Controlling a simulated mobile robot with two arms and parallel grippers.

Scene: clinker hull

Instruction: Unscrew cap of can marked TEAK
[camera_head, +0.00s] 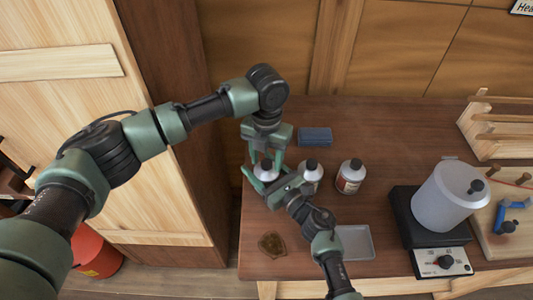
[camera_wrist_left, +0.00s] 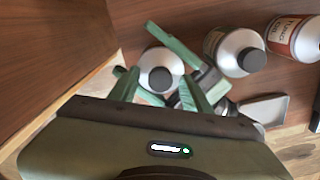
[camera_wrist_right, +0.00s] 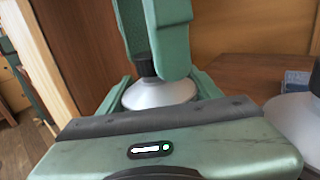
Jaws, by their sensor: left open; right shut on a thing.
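A white-shouldered can (camera_head: 265,168) with a dark cap (camera_wrist_left: 160,79) stands at the left end of the bench. Its label is hidden, so I cannot read whether it is TEAK. My right gripper (camera_wrist_right: 160,90) is shut around this can's body from the side. My left gripper (camera_wrist_left: 158,84) is open above, pointing down, with its fingers on either side of the cap. In the right wrist view its green finger hides part of the cap; I cannot tell whether they touch. A second can (camera_head: 311,172) and a red-labelled TUNG OIL can (camera_head: 350,178) stand to the right.
A blue block (camera_head: 315,136) lies behind the cans. A grey tray (camera_head: 355,242) and a small brown piece (camera_head: 272,244) lie near the front edge. A white pot (camera_head: 450,196) on a dark heater and a wooden rack (camera_head: 500,125) are at right. A wooden panel is close at left.

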